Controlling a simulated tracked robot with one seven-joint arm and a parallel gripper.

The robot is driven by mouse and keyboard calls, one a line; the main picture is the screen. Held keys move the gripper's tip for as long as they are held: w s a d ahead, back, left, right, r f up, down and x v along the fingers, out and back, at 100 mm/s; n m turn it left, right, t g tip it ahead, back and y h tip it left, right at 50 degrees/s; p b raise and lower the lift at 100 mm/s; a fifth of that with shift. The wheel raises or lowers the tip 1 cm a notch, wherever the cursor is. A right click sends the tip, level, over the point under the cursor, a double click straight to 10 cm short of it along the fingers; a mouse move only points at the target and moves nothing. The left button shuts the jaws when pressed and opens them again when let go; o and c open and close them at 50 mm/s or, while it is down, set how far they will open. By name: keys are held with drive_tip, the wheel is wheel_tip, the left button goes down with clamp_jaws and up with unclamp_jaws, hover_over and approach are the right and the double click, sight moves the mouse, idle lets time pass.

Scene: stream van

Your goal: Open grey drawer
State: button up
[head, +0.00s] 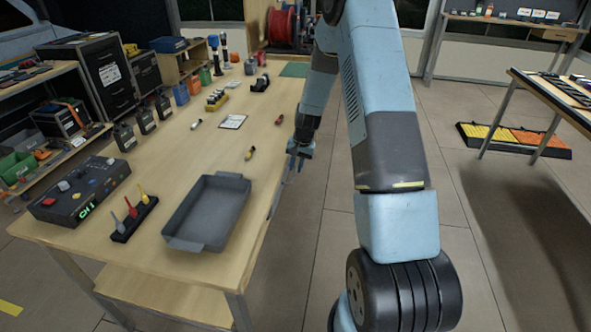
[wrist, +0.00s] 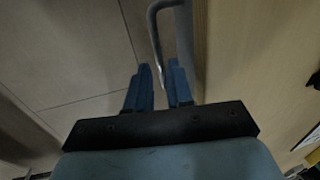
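A bent metal bar handle (wrist: 156,40) shows at the top of the wrist view. It stands off a narrow grey face (wrist: 200,45), seen nearly edge-on, which may be the drawer front. My gripper (wrist: 162,80) has its two blue fingers on either side of the handle's lower part, with a small gap between them. I cannot tell whether either finger touches the bar. In the head view my gripper (head: 297,165) is low beside the right edge of the workbench (head: 215,150). The drawer front is mostly hidden there by the tabletop and the viewing angle.
A grey tray (head: 207,210), a control box (head: 80,190) and a tool rack (head: 133,217) stand on the near tabletop. Bottles and small tools lie farther back. The floor right of the bench (head: 320,230) is clear. Another table (head: 550,95) stands at the right.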

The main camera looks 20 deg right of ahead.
drive_tip(key=shift+w+a+f, duration=0.1)
drive_tip(key=shift+a+f, duration=0.05)
drive_tip(key=shift+f, duration=0.75)
drive_tip(key=shift+c, duration=0.5)
clamp_jaws()
idle(0.4)
